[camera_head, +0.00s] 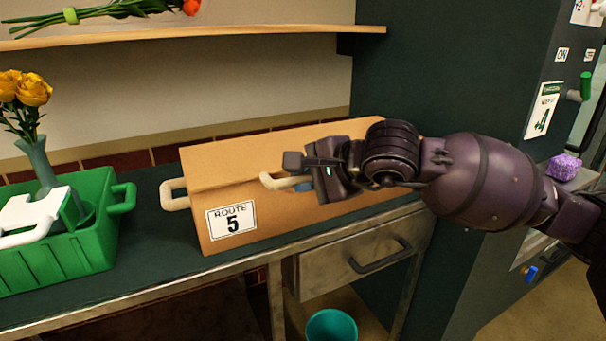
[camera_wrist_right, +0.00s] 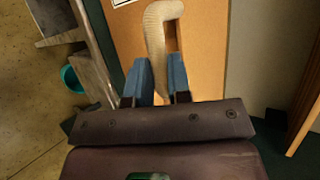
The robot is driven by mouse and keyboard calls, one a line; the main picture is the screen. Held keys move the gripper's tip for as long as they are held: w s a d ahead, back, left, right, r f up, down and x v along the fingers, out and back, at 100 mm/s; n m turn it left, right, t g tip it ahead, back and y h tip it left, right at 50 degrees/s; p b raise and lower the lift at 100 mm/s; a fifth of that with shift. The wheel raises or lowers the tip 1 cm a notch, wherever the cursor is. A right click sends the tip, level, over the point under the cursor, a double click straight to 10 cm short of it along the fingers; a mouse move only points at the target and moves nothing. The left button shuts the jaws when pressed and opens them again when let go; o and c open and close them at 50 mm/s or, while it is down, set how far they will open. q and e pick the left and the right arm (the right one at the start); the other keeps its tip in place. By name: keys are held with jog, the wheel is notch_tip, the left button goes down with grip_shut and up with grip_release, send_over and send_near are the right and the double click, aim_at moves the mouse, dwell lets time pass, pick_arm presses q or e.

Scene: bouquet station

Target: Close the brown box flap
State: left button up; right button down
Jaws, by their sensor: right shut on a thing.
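The brown box (camera_head: 285,221) is long and stands on the dark counter, with a "ROUTE 5" label (camera_head: 231,220) on its front. Its flap (camera_head: 240,159) is the broad tan panel along the top and back; I cannot tell whether it lies fully flat. A cream handle (camera_head: 270,182) sits near the front top edge, and shows in the wrist view (camera_wrist_right: 157,30). My right gripper (camera_head: 303,186) is shut on this handle, its blue fingers on either side of it in the wrist view (camera_wrist_right: 158,72). The gripper and arm hide the box's middle. My left gripper is not in view.
A green crate (camera_head: 112,240) with a vase of yellow flowers (camera_head: 32,88) stands left of the box. Another cream handle (camera_head: 174,195) is on the box's left end. A wooden shelf (camera_head: 220,34) runs above. A drawer (camera_head: 335,268) and teal bin (camera_head: 331,326) are below.

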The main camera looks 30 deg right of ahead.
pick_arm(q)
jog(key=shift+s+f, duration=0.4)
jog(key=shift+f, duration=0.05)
pick_arm(e)
jog(key=shift+s+f+g, duration=0.1)
jog(key=shift+f+g, duration=0.2)
jog(key=shift+f, duration=1.05)
jog(key=c, duration=1.4)
grip_release()
jog(key=shift+c, duration=0.2)
jog(key=o, duration=0.4)
jog(key=shift+w+f, duration=0.2)
jog(key=shift+w, duration=0.15)
pick_arm(q)
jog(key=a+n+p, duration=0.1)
jog(key=p, duration=0.2)
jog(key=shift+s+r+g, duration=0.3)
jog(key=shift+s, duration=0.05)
pick_arm(e)
jog(key=v, duration=1.1)
jog(key=shift+r, duration=0.35)
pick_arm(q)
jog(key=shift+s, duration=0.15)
